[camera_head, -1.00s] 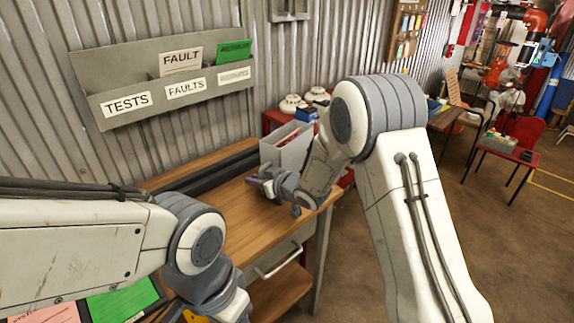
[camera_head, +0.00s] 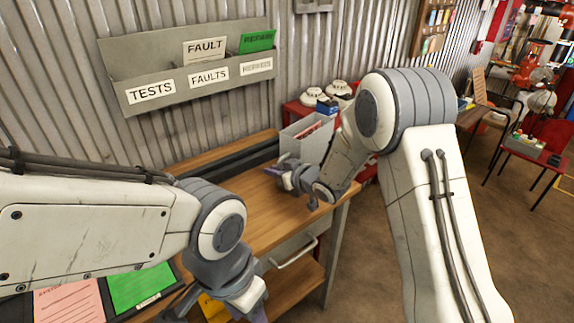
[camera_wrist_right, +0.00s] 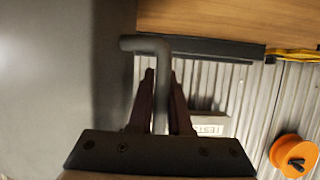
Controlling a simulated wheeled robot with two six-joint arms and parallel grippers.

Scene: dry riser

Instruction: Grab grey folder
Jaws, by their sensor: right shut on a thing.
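I cannot pick out a clear grey folder. A grey wall rack (camera_head: 180,93) marked TESTS and FAULTS holds a white FAULT card (camera_head: 205,50) and a green folder (camera_head: 257,41). My right gripper (camera_head: 280,170) is over the bench, beside a grey bin (camera_head: 304,140). In the right wrist view its fingers (camera_wrist_right: 160,78) are shut on a bent grey bar (camera_wrist_right: 145,43), which meets a large grey surface (camera_wrist_right: 65,80) at the left. My left gripper (camera_head: 255,312) is low at the bottom edge, cut off, its jaws unclear.
The wooden bench (camera_head: 262,212) has a drawer with a handle (camera_head: 292,252). Pink (camera_head: 70,302) and green (camera_head: 138,285) sheets lie at lower left. White round detectors (camera_head: 338,88) stand on a red cabinet behind the bin. An orange reel (camera_wrist_right: 293,152) shows in the right wrist view.

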